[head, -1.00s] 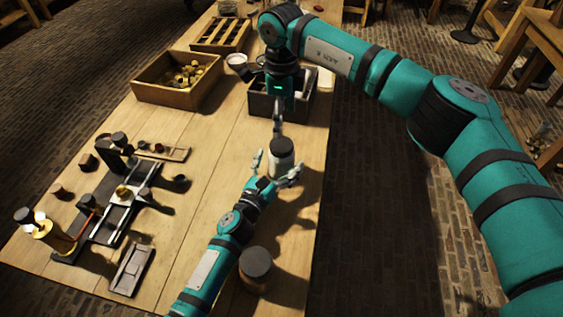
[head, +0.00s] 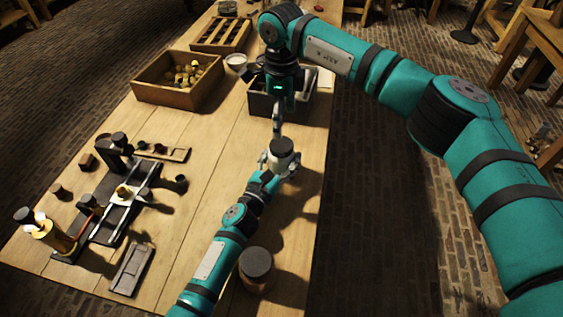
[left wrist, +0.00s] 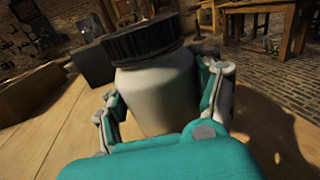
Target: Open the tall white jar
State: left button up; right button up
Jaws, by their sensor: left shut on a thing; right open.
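The tall white jar (head: 281,160) stands on the table with its dark lid (head: 282,146) on. The left wrist view shows the white body (left wrist: 158,92) and the ridged black lid (left wrist: 142,40) close up. My left gripper (head: 277,163) is shut on the jar's body, with a finger on each side below the lid; its fingers also show in the left wrist view (left wrist: 165,105). My right gripper (head: 277,125) is open and hangs just above and behind the lid, apart from it as far as I can tell. Its fingertips are small and partly unclear.
A second dark-lidded jar (head: 256,265) stands near my left arm. A dark box (head: 262,108) is behind the jar, and a wooden crate (head: 160,95) of small pieces is at back left. A metal fixture (head: 118,205) occupies the left. The table's middle is clear.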

aim_at(281, 144)
pick_arm(q)
grip_shut()
pick_arm(e)
jog(key=m, duration=0.7)
jog(key=shift+m, duration=0.3)
jog(key=m, duration=2.4)
jog(key=shift+m, duration=0.3)
jog(key=m, duration=0.3)
jog(key=shift+f+m, duration=0.4)
jog(key=shift+f, duration=0.1)
notch_tip(281, 144, down, 7)
